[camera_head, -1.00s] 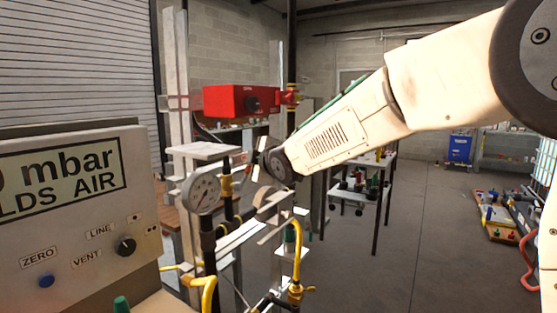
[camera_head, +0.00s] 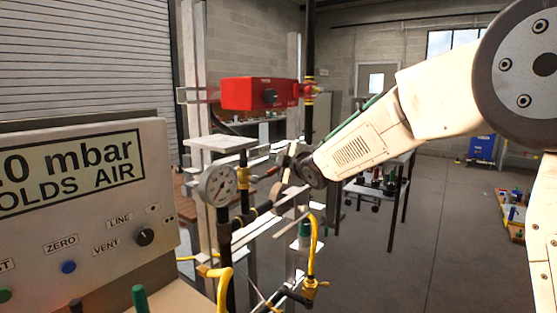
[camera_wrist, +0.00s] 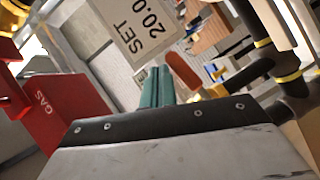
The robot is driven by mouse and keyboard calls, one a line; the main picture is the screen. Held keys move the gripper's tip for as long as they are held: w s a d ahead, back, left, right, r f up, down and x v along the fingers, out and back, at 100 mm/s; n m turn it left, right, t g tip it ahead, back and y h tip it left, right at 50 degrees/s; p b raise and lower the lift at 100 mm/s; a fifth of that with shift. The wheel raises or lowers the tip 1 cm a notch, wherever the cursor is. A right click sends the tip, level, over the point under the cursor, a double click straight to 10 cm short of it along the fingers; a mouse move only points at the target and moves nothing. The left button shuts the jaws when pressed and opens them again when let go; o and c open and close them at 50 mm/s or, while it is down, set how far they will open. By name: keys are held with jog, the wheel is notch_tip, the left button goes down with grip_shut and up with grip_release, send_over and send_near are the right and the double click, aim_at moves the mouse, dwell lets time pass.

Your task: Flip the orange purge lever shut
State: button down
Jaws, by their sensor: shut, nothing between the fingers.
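An orange-red handle with a rounded end, likely the purge lever (camera_wrist: 183,70), shows in the wrist view just right of my fingertips. I cannot tell whether it touches them, or its exact angle. I cannot make it out in the head view. My gripper (camera_wrist: 155,88) is shut and empty, its teal fingers together above the grey and black hand plate. In the head view my gripper (camera_head: 283,180) is beside the pipework, right of the pressure gauge (camera_head: 217,185).
A red gas box (camera_head: 258,93) is above the pipes; it also shows at the wrist view's left. Black pipes with yellow bands (camera_wrist: 262,62) are close on the right. A grey test panel (camera_head: 90,220) stands at the front left.

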jog(key=shift+w+d+f, duration=0.1)
jog(key=shift+w+f, duration=0.05)
jog(key=shift+f, duration=0.4)
dwell(0.4)
jog(key=s+d+r, duration=0.5)
jog(key=d+r, duration=0.3)
jog(key=r, duration=0.1)
jog(key=shift+s, duration=0.35)
jog(key=shift+a, duration=0.1)
